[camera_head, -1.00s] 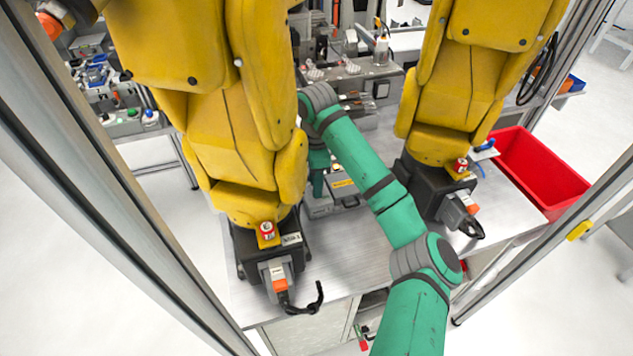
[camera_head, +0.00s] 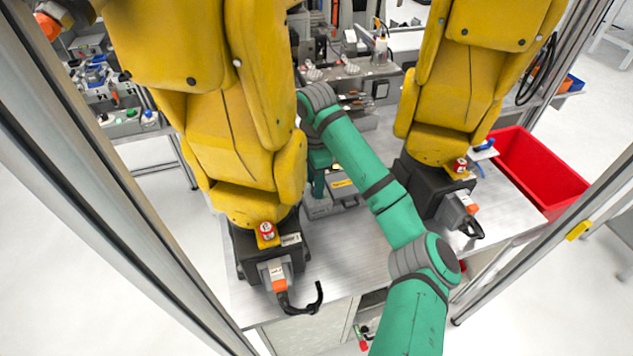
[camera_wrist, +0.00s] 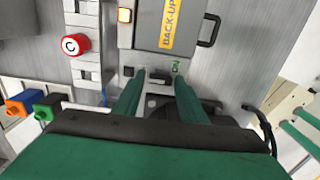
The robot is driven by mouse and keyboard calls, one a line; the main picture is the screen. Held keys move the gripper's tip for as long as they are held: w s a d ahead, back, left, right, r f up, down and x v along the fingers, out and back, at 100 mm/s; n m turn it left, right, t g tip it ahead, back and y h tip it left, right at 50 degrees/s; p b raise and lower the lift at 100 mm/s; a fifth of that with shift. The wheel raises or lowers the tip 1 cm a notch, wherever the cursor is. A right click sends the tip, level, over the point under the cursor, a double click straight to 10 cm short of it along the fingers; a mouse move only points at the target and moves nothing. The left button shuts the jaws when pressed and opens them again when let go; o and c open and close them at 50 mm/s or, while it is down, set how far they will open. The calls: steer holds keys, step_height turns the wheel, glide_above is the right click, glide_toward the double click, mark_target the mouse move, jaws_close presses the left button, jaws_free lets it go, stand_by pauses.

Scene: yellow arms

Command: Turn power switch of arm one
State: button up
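My gripper (camera_wrist: 158,84) is open in the wrist view. Its two green fingers are apart and point at a grey box (camera_wrist: 185,58) with a yellow BACK-UP label. A small black switch-like part (camera_wrist: 158,74) shows between the fingertips. A small green-marked part (camera_wrist: 176,66) sits near the right fingertip. I cannot tell whether either finger touches anything. I cannot tell which part is the power switch of arm one. In the head view the grey box (camera_head: 345,192) stands between two yellow arms; the left yellow arm (camera_head: 235,110) partly hides my gripper.
Orange and green connectors (camera_wrist: 25,103) are at the left. The right yellow arm (camera_head: 470,80) stands close by. A red bin (camera_head: 545,170) is at the right. The front table is mostly bare.

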step_height(320, 180, up, 11)
steer(key=shift+f, duration=0.15)
stand_by(0.5)
steer(key=shift+a, duration=0.2)
